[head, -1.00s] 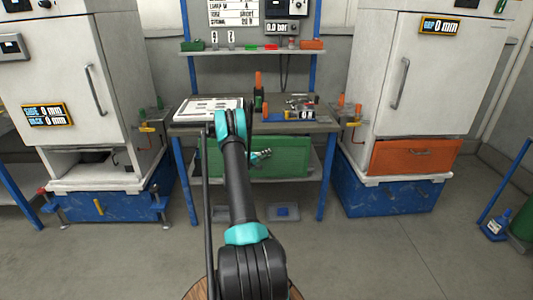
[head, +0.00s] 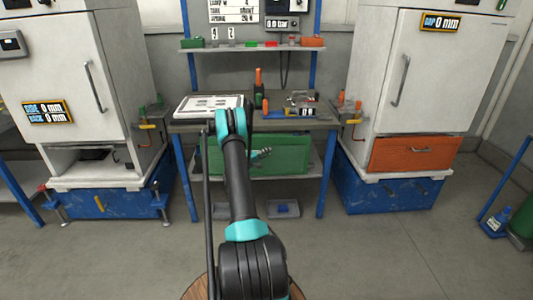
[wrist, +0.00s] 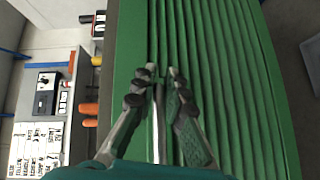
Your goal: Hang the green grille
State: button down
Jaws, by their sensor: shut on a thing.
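The green grille (wrist: 225,80) is a ribbed panel that fills much of the wrist view. In the head view the green panel (head: 287,155) shows below the bench top, partly hidden behind my arm. My gripper (wrist: 163,72) is shut on the grille, with its two fingers close together around a thin metal bar on its face. In the head view the gripper is mostly hidden. The left cabinet (head: 55,80) has an open, dark bay (head: 95,158) at its bottom. The right cabinet (head: 440,75) has an orange grille (head: 415,152) at its bottom.
The workbench (head: 180,125) stands between the cabinets, with a white board (head: 210,104) and tools on top. Blue bases (head: 110,200) stand under the cabinets. The floor in front is open.

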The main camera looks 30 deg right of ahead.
dwell(0.3)
jog(key=c, duration=1.5)
grip_release()
jog(key=shift+f, duration=0.1)
jog(key=v, duration=1.2)
